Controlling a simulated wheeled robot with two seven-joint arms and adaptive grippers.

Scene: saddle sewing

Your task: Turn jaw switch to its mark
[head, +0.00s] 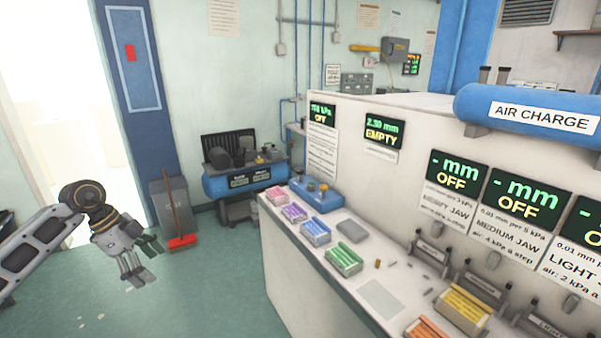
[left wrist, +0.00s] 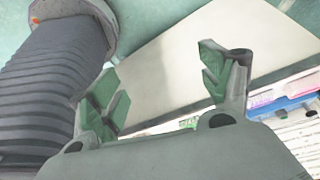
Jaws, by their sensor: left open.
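Three jaw stations stand along the bench at the right of the head view. The leftmost jaw (head: 432,250), the medium jaw (head: 482,285) and the light jaw (head: 541,324) sit below signs. The leftmost display (head: 457,174) and medium display (head: 525,195) read OFF. Small dark knobs, one under the medium sign (head: 495,258), show on the panel; I cannot tell which is the jaw switch, and no mark is readable. My left gripper (head: 146,261) is open and empty, left of the bench and apart from it. Its green-padded fingers show in the left wrist view (left wrist: 165,83).
The white bench (head: 300,262) carries several coloured packs (head: 343,261) and a grey pad (head: 380,298). A blue tank (head: 530,108) hangs above the panel. A compressor (head: 245,180), a bin and a red broom (head: 183,240) stand behind. Green floor between arm and bench is clear.

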